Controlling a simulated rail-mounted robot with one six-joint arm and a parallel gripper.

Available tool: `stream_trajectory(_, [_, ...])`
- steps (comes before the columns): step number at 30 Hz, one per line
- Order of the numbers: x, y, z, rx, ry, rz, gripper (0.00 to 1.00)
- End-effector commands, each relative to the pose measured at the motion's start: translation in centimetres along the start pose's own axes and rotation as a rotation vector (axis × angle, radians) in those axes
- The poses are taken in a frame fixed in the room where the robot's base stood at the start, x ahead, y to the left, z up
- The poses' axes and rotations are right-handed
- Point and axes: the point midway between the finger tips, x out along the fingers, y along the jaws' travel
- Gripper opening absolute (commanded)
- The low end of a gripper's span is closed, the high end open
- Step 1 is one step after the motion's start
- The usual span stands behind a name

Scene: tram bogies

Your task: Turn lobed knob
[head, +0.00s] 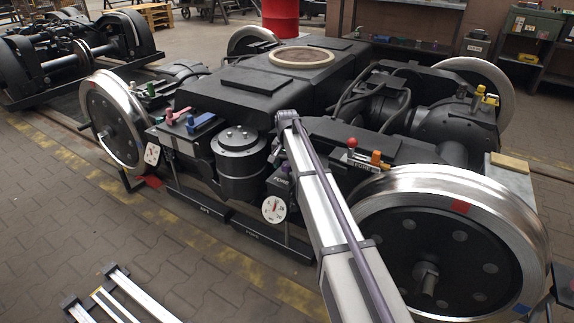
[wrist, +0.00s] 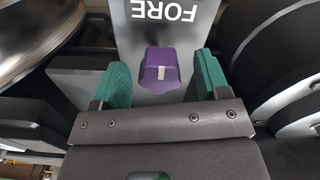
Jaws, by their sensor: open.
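A purple knob (wrist: 160,66) with a white mark on its face sits on a grey plate (wrist: 138,22) lettered FORE, which reads upside down in the wrist view. My gripper (wrist: 163,73) is open, with one green-padded finger on each side of the knob. Gaps show between both pads and the knob, so I see no contact. In the head view my arm covers much of this area, and the gripper's fingers cannot be made out there.
Large steel wheels (head: 455,185) flank the bogie. A white dial (head: 273,209) is low near the arm. A pink lever (head: 178,115), a blue lever (head: 202,122), a red ball lever (head: 352,143) and an orange knob (head: 376,157) stand nearby. Paved floor (head: 60,205) is open at left.

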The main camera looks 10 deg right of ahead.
Motion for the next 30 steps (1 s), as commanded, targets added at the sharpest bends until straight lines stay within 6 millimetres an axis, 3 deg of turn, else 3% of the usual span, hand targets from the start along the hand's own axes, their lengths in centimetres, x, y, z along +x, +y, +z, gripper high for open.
stream_trajectory(15, [-10.6, 0.0, 0.0, 0.0, 0.0, 0.0, 0.69])
stream_trajectory(28, [-10.6, 0.0, 0.0, -0.028, 0.0, 0.0, 0.69])
stream_trajectory(29, [-10.6, 0.1, 0.2, -0.06, 0.0, 0.0, 0.69])
stream_trajectory(30, [-10.7, 1.0, 2.0, -0.114, 0.0, 0.0, 0.69])
